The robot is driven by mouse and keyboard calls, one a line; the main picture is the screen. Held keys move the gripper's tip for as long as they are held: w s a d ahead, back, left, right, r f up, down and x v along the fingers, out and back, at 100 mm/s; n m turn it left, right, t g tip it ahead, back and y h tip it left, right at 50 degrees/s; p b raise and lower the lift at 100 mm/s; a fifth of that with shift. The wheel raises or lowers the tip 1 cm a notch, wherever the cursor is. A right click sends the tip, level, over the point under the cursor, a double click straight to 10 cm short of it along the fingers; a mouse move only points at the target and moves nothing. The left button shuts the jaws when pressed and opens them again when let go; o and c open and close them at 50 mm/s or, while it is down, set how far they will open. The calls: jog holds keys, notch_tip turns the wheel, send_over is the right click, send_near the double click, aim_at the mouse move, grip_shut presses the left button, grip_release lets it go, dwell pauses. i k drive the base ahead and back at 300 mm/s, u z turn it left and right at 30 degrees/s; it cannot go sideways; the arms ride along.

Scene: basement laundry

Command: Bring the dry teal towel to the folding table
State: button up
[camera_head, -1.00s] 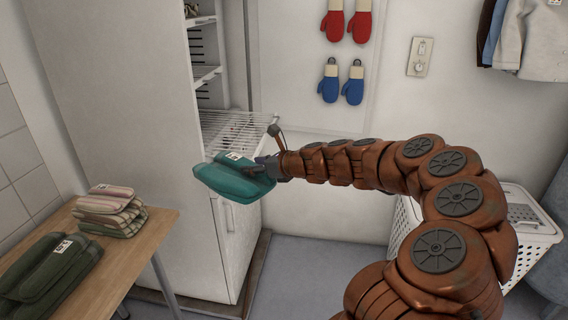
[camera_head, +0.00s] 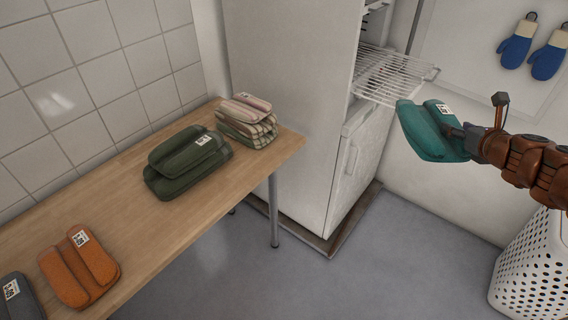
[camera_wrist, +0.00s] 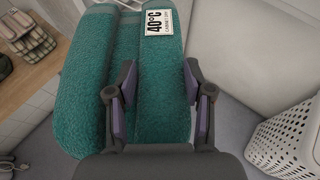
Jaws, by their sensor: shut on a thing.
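The folded teal towel (camera_head: 430,131) is held in the air by my gripper (camera_head: 462,135), to the right of the tall white cabinet and beside its pulled-out wire rack. In the wrist view the teal towel (camera_wrist: 85,80) fills the left and middle, with a white "40°C" label on top. The fingers of my gripper (camera_wrist: 160,82) are shut on part of the towel. The wooden folding table (camera_head: 125,181) stands at the left against the tiled wall, well apart from the towel.
The table holds striped towels (camera_head: 247,122), a dark green towel (camera_head: 187,163), an orange towel (camera_head: 80,268) and a grey towel (camera_head: 15,300). A wire rack (camera_head: 392,75) sticks out of the white cabinet (camera_head: 290,95). A white basket (camera_head: 535,268) stands at right. Bare floor lies between.

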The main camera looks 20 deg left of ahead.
aim_at(138, 224)
jog(key=z, duration=1.85)
jog(key=k, duration=2.1)
jog(key=u, duration=3.05)
